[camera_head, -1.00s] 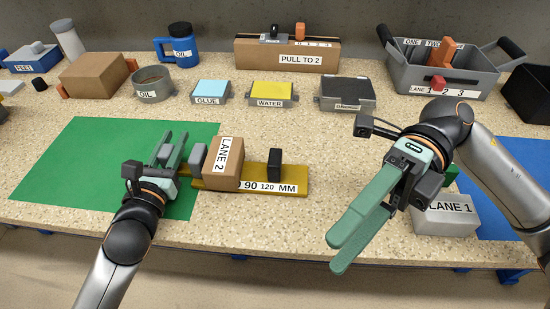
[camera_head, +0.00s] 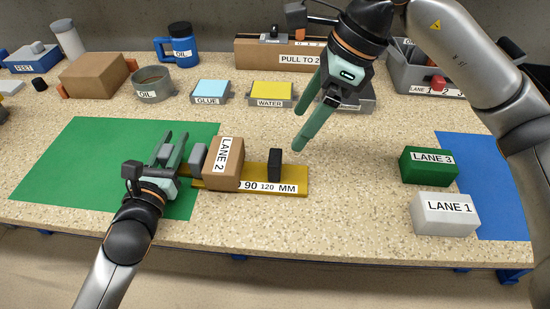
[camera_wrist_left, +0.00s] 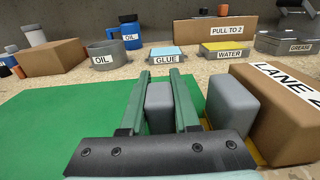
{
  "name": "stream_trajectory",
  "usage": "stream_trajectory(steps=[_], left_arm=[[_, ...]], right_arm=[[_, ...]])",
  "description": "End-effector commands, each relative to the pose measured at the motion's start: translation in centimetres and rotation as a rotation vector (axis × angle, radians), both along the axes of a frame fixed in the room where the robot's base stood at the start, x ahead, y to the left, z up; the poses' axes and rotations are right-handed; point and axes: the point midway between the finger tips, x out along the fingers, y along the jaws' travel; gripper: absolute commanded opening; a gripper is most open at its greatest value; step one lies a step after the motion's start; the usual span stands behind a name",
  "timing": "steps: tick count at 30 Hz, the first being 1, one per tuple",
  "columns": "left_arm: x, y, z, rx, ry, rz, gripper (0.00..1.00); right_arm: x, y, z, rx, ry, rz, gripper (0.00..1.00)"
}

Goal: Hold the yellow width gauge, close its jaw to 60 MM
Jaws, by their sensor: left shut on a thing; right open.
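The yellow width gauge (camera_head: 296,180) lies near the front of the table, with a grey jaw (camera_head: 198,157) at its left and a black jaw (camera_head: 275,164) towards its right. Its visible markings read 90 and 120 MM; the lower ones are hidden. A brown LANE 2 box (camera_head: 222,172) stands on it between the jaws, close to the grey one and apart from the black one. My left gripper (camera_head: 173,148) is shut on a grey block (camera_wrist_left: 159,106) at the gauge's left end. My right gripper (camera_head: 302,128) is open and empty, above and behind the black jaw.
A green LANE 3 block (camera_head: 428,166) and a white LANE 1 block (camera_head: 444,216) stand at right by a blue mat (camera_head: 490,190). A green mat (camera_head: 80,160) lies at left. Glue (camera_head: 210,92) and water (camera_head: 270,94) containers stand behind.

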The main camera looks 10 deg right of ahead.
Motion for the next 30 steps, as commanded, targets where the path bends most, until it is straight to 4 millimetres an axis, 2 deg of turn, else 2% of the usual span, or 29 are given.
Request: stream_trajectory(steps=[1, 5, 18, 24, 30], left_arm=[[-0.1, -0.1, -0.9, 0.003, 0.021, 0.0, 0.0], [-0.1, -0.1, -0.9, 0.003, 0.021, 0.0, 0.0], [-0.1, -0.1, -0.9, 0.003, 0.021, 0.0, 0.0], [-0.1, -0.1, -0.9, 0.003, 0.021, 0.0, 0.0], [-0.1, -0.1, -1.0, 0.003, 0.021, -0.001, 0.0]], right_arm=[[0.2, 0.1, -0.2, -0.007, -0.006, 0.003, 0.9], [0.4, 0.6, -1.6, -0.009, -0.007, 0.005, 0.9], [1.2, 3.7, -9.2, -0.006, -0.005, 0.004, 0.9], [1.4, 4.3, -10.8, -0.004, -0.007, 0.004, 0.9], [1.5, 4.4, -11.0, -0.005, -0.008, 0.004, 0.9]])
